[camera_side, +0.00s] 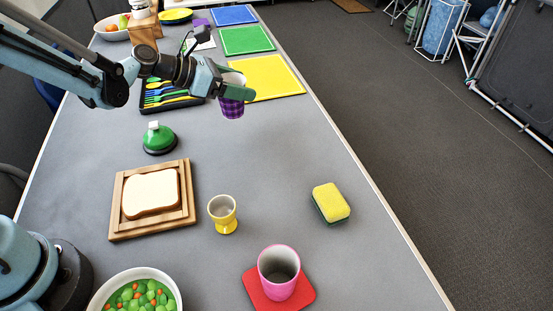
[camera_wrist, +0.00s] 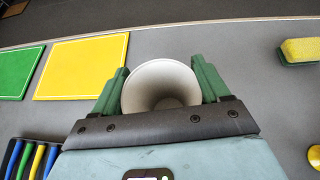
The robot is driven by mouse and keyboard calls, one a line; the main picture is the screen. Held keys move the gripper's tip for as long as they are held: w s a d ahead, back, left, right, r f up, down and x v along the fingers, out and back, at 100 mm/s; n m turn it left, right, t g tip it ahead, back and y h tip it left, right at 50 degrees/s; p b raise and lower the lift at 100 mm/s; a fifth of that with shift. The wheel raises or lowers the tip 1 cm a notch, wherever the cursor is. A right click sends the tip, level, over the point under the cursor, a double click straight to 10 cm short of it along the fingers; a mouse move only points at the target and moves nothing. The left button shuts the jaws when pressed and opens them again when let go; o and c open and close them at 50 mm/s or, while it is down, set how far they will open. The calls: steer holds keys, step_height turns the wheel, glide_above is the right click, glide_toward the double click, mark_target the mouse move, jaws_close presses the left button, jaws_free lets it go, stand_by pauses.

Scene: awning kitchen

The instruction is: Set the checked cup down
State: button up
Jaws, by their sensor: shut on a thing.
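The checked cup (camera_side: 231,106) is purple and hangs below my gripper (camera_side: 236,87) in the side view. Its pale open inside (camera_wrist: 161,84) faces the camera in the wrist view. My gripper (camera_wrist: 160,85) is shut on the cup, with one green finger on each side of it. In the side view the cup is near the corner of the yellow mat (camera_side: 270,77). The gripper hides part of the cup's upper side. I cannot tell exactly how high the cup is above the table.
A cutlery tray (camera_side: 160,109) lies just left of the cup. Green (camera_side: 247,40) and blue (camera_side: 234,14) mats lie farther back. A green-domed object (camera_side: 158,138), bread on a board (camera_side: 117,230), an egg cup (camera_side: 223,214), a sponge (camera_side: 331,202) and a pink cup (camera_side: 279,272) stand nearer. The table middle is clear.

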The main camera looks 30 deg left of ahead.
steer(key=shift+w+a+f, duration=0.3)
steer(key=shift+a+f, duration=0.15)
steer(key=shift+f, duration=0.55)
steer(key=shift+w+a+f, duration=0.3)
steer(key=shift+a+f, duration=0.1)
steer(key=shift+f, duration=0.55)
steer(key=shift+w+a+f, duration=0.3)
steer(key=shift+a+f, duration=0.15)
steer(key=shift+f, duration=0.55)
steer(key=shift+f, duration=0.15)
steer(key=o, duration=0.8)
